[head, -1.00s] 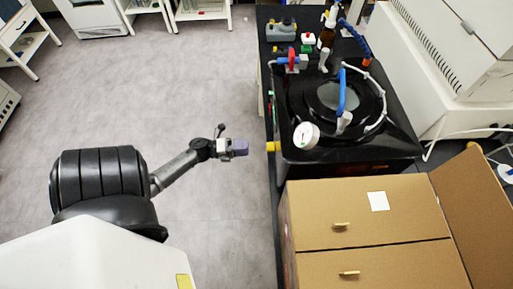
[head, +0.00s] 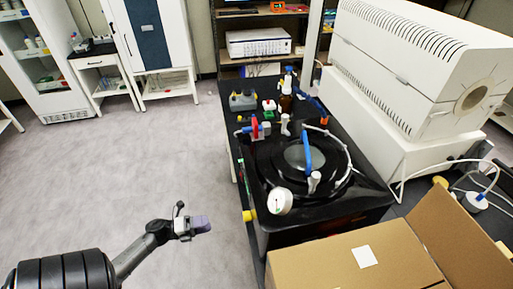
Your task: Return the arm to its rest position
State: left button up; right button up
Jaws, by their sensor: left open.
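My left arm (head: 135,256) comes in from the lower left of the head view. Its gripper (head: 204,224) is open and empty, out over the floor to the left of the black bench. The tips point right, toward the yellow knob (head: 249,215) on the bench's left side, with a visible gap between them. My right gripper is not in view.
The black freeze dryer (head: 262,185) carries a round gauge (head: 279,201) and blue and white tubes. A cardboard box (head: 330,264) stands in front of it. A large white machine (head: 405,75) is at right. Grey floor (head: 150,165) at left is clear.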

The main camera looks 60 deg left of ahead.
pick_arm(q)
jog(key=a+f+n+g+y, duration=0.2)
jog(key=a+n+g+y, duration=0.2)
jog(key=a+n+y, duration=1)
jog(key=s+d+r+n+g+h, duration=0.1)
jog(key=d+r+n+g+h, duration=0.15)
jog(key=d, duration=1.15)
jog(key=s+d+r+n+g+h, duration=0.1)
jog(key=d+r+n+g+h, duration=0.2)
jog(key=d, duration=1.1)
jog(key=s+d+r+n+g+h, duration=0.2)
jog(key=d+n+g+h, duration=0.15)
jog(key=d, duration=1.05)
notch_tip(320, 180, up, 23)
jog(key=y+p, duration=0.1)
jog(key=p, duration=2.2)
jog(key=shift+w+a+m+p, duration=0.2)
jog(key=shift+w+m+p, duration=0.1)
jog(key=shift+w, duration=0.1)
